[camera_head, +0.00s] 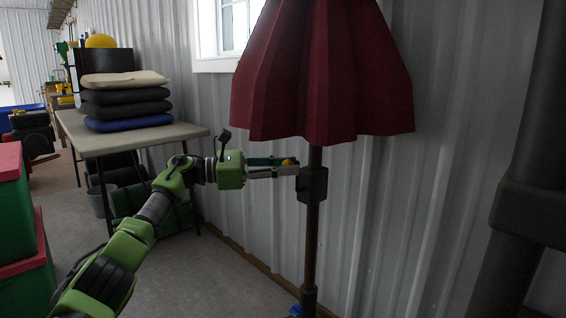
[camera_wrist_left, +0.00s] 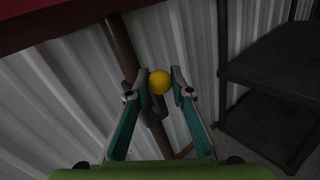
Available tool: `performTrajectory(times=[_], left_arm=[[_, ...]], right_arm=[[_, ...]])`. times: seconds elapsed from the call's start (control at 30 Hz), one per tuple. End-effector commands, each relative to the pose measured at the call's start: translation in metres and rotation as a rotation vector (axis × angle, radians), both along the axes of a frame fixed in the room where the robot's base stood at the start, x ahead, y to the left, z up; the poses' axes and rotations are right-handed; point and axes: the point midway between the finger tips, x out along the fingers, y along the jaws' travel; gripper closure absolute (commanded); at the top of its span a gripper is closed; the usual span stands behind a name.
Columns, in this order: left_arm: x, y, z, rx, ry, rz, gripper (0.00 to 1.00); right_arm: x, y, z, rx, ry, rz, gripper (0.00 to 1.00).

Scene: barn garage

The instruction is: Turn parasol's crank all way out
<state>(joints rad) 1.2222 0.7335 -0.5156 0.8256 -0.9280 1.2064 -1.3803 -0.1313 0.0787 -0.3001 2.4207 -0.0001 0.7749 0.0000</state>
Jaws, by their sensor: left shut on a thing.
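The parasol's red canopy (camera_head: 322,75) hangs mostly folded around its dark pole (camera_head: 311,235), which stands upright near the wall. A black crank housing (camera_head: 313,184) sits on the pole just below the canopy. My left gripper (camera_head: 288,165) reaches in from the left, with its fingertips beside the housing. It is shut on the crank's yellow knob (camera_head: 288,162). The left wrist view shows the round yellow knob (camera_wrist_left: 159,82) between the two fingertips (camera_wrist_left: 160,84), with the pole (camera_wrist_left: 122,48) behind. The crank arm is mostly hidden. My right gripper is not in view.
A folding table (camera_head: 140,134) with stacked cushions (camera_head: 124,100) stands behind my left arm. Red and green boxes (camera_head: 20,220) stand at the left edge. The corrugated wall (camera_head: 385,230) is close behind the pole. Concrete floor (camera_head: 220,270) lies open between my arm and the wall.

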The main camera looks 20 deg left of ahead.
Motion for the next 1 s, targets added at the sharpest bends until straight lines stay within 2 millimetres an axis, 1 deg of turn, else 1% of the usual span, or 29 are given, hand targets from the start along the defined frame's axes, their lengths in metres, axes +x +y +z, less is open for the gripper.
performTrajectory(times=[0.1,0.5,0.53,0.57,0.6,1.0], left_arm=[[0.0018,-0.0041,0.0022,0.014,-0.013,0.004,1.00],[0.0016,-0.0064,0.0014,0.017,-0.014,0.000,1.00],[0.0017,-0.0065,0.0014,0.016,-0.013,0.000,0.74],[0.0017,-0.0065,0.0014,0.016,-0.013,0.000,0.66],[0.0015,-0.0066,0.0014,0.016,-0.013,-0.001,0.62],[0.0002,-0.0060,-0.0004,0.018,-0.009,-0.005,0.62]], right_arm=[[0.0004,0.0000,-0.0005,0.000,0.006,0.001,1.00],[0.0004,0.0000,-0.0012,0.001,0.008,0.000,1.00],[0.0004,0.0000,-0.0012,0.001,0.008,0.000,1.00],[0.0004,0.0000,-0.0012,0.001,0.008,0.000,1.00],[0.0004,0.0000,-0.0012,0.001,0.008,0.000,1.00],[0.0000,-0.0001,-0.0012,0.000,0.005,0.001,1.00]])
